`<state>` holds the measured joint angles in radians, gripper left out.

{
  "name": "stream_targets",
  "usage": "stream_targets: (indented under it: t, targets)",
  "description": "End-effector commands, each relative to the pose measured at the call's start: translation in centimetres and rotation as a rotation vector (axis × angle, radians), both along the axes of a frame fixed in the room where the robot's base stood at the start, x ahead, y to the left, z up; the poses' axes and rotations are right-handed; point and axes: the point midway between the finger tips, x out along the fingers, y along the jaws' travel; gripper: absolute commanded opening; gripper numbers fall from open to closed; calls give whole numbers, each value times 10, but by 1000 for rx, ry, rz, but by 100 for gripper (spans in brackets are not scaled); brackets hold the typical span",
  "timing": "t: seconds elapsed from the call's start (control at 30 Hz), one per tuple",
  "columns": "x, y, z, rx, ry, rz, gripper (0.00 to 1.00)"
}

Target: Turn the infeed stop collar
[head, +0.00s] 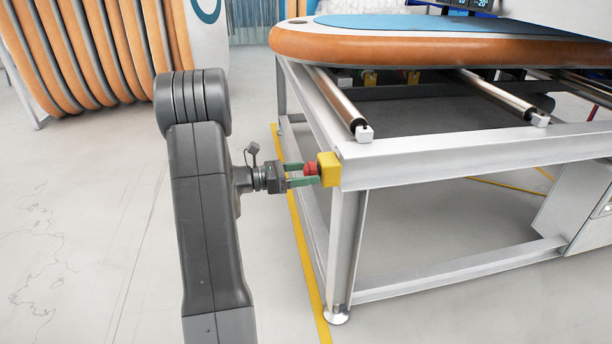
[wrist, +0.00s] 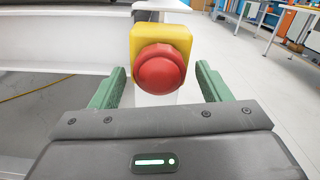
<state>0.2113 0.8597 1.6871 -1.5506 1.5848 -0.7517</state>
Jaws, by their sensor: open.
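The infeed stop is a red mushroom button with a red collar (head: 311,169) on a yellow box (head: 329,169). The box sits at the near corner of the metal conveyor frame. In the wrist view the red button (wrist: 161,74) faces me, in front of the yellow box (wrist: 145,36). My gripper (head: 303,175) is open, with one green finger on each side of the button. Both fingers also show in the wrist view (wrist: 160,88), with a visible gap between each finger and the button. The back of the collar is mostly hidden behind the button.
The conveyor frame (head: 450,153) fills the right side, with metal rollers (head: 338,98) on top. An orange and blue inflatable board (head: 420,45) lies on it. Several orange boards (head: 85,50) stand at the left. A yellow line (head: 305,250) marks the floor; the floor at left is clear.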

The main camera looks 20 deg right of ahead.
Motion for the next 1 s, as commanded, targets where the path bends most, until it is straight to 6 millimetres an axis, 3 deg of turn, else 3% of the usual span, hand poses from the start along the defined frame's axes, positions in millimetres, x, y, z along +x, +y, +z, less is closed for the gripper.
stream_targets:
  t: [0.33, 0.57, 1.0]
  targets:
    - [-1, -4, 0, 0, 0, 0, 70]
    - [-1, -4, 0, 0, 0, 0, 25]
    - [-1, -4, -2, -23, -94, -1, 25]
